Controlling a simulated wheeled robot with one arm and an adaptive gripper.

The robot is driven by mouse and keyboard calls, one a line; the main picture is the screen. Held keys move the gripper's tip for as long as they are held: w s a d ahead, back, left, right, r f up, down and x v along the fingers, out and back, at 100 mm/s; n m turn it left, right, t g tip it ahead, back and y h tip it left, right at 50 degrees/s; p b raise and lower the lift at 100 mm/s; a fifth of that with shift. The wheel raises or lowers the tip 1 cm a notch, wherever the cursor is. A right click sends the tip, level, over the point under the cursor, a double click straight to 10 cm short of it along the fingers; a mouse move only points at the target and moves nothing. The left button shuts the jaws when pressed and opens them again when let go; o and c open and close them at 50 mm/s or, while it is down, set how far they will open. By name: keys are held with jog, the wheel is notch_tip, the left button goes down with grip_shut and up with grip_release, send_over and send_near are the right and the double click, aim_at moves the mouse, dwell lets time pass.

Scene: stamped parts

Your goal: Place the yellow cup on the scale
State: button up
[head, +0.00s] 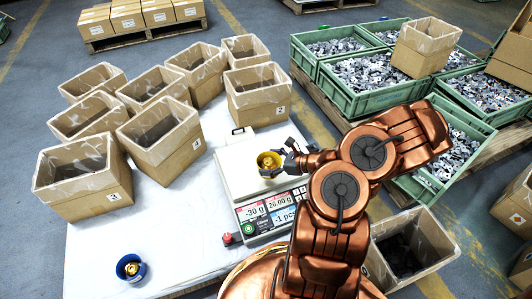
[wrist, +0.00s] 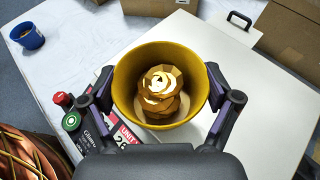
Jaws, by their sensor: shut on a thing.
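The yellow cup (head: 268,164) is over the pale plate of the scale (head: 233,163) in the head view. In the wrist view the yellow cup (wrist: 129,82) fills the middle, with shiny gold-brown pieces inside. My gripper (head: 284,160) is shut on the cup, one finger on each side of its rim, as the wrist view shows (wrist: 160,96). The scale plate (wrist: 235,85) lies below the cup. Whether the cup's bottom touches the plate, I cannot tell. The scale's display reads -30 g.
A blue cup (head: 131,267) with gold contents stands on the white table (head: 185,225) at front left. Several open cardboard boxes (head: 165,150) stand behind and left of the scale. Green crates of metal parts (head: 365,75) are at right. The table's front middle is clear.

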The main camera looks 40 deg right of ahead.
jog(key=w+d+b, duration=0.1)
jog(key=w, duration=0.1)
jog(key=w+d, duration=0.2)
jog(key=w, duration=0.1)
jog(key=w+d+f+b, duration=0.1)
jog(key=w, duration=0.1)
jog(key=shift+w+d+b, duration=0.3)
jog(key=shift+w, duration=0.1)
jog(key=shift+w+d+f, duration=0.1)
jog(key=shift+w+d, duration=0.05)
jog(key=shift+w, duration=0.25)
jog(key=shift+f+b, duration=1.15)
jog(key=shift+f, duration=0.4)
jog(key=shift+f, duration=0.15)
jog(key=o, duration=1.2)
jog(key=shift+c, duration=0.2)
jog(key=shift+s, duration=0.1)
